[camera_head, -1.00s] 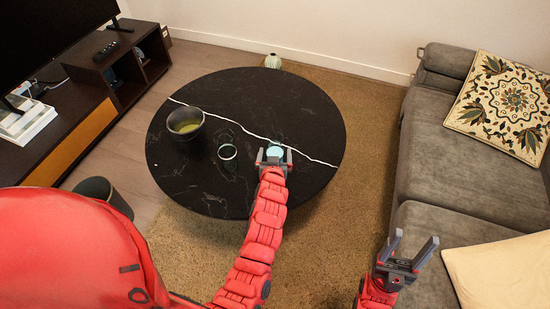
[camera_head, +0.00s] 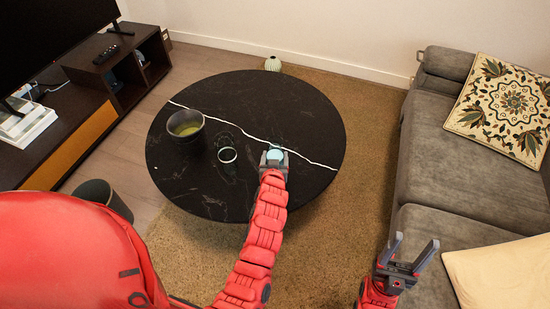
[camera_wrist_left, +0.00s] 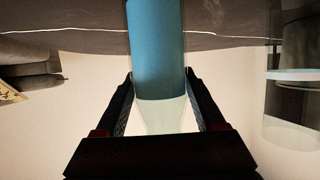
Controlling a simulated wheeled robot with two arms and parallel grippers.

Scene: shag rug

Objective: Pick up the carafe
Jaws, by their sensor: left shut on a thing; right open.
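The carafe (camera_head: 274,155) stands at the front right of the round black table (camera_head: 290,103), small and mostly hidden by my left gripper in the head view. In the left wrist view the carafe (camera_wrist_left: 157,45) is a blue body with a pale, clear part below it in the picture. My left gripper (camera_head: 273,161) is shut on it; its fingers (camera_wrist_left: 160,105) lie on either side of the carafe. I cannot tell whether its base touches the table. My right gripper (camera_head: 409,258) is open and empty, over the rug beside the sofa.
A clear glass (camera_head: 227,153) stands just left of the carafe. A dark pot with yellowish-green content (camera_head: 186,124) stands further left. The grey sofa (camera_head: 425,160) is on the right. The table's right and back parts are clear.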

